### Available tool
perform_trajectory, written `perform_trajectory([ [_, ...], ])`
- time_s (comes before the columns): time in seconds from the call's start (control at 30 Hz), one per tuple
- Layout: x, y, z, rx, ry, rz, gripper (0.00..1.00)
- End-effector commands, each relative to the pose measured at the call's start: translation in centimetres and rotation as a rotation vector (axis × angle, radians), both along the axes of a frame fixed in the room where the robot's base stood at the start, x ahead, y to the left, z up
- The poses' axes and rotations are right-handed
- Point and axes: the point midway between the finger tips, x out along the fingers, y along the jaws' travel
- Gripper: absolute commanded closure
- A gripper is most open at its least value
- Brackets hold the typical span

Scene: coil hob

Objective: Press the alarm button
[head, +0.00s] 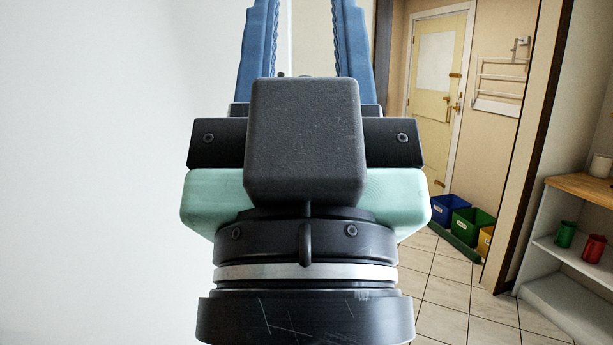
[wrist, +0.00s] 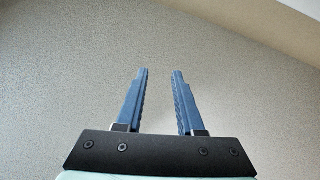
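My gripper (wrist: 160,72) has two blue ridged fingers that stand apart with nothing between them. In the head view my gripper (head: 298,30) is large and close, pointing up, and its fingertips run out of the top of the picture. In the wrist view the fingers show against a plain grey-beige surface. No alarm button can be made out in either view; my gripper and wrist hide the middle of the head view.
A plain white wall (head: 90,170) fills the left. At right are a pale door (head: 437,75), a towel rail (head: 500,80), blue (head: 447,212) and green (head: 470,226) bins on a tiled floor, and a shelf unit (head: 575,255) with green (head: 565,235) and red (head: 593,249) containers.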

Motion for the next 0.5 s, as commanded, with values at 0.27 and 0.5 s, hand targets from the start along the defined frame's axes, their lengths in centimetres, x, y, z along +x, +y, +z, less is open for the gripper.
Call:
perform_trajectory([
  [0.27,-0.01,0.0,0.01,0.0,0.0,0.0,1.0],
  [0.5,0.0,0.0,0.0,0.0,0.0,0.0,1.0],
])
